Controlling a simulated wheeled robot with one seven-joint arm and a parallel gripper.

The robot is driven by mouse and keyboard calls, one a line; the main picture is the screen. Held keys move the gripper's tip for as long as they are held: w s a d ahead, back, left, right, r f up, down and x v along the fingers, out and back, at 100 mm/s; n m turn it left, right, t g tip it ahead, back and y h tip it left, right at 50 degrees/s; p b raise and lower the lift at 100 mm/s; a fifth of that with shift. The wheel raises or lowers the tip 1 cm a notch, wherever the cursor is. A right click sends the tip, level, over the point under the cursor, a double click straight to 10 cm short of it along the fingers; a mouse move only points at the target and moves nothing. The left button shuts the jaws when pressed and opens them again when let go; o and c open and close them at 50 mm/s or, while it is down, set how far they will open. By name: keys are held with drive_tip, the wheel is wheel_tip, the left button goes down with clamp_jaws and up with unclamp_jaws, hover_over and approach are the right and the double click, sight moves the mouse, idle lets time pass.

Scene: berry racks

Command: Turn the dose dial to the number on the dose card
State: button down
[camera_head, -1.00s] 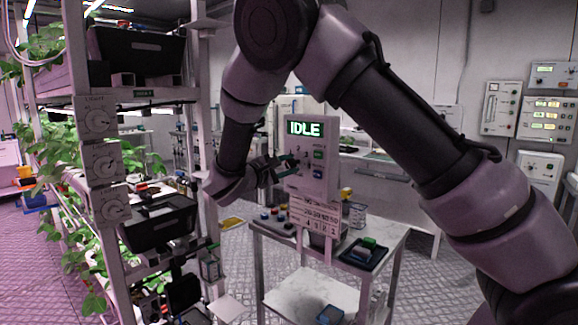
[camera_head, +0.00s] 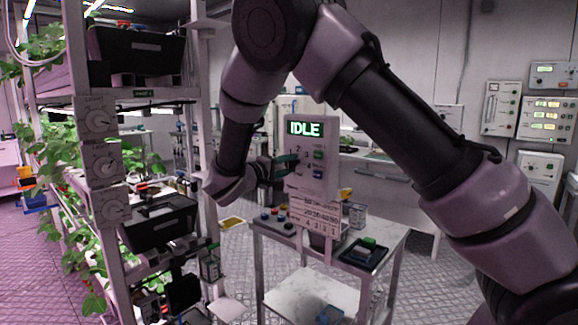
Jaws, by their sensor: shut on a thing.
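The dosing box (camera_head: 311,190) stands upright on the cart, with a lit screen (camera_head: 305,129) that reads IDLE. Small numbers are printed on its face around the dose dial, and the dial itself is mostly hidden by my gripper. My gripper (camera_head: 288,163) reaches in from the left and is shut on the dose dial, with its greenish fingertips at the left part of the box face. A white card with printed lines and a row of digits (camera_head: 315,213) hangs below the box; its print is too small to read surely. Coloured buttons sit right of the dial.
A plant rack with dials (camera_head: 103,162) stands close at left. Wall panels (camera_head: 546,118) hang at right.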

drive_tip(key=shift+f, duration=0.1)
idle(0.4)
drive_tip(key=c, duration=0.5)
unclamp_jaws()
drive_tip(key=v, duration=1.1)
drive_tip(key=shift+w+d, duration=0.1)
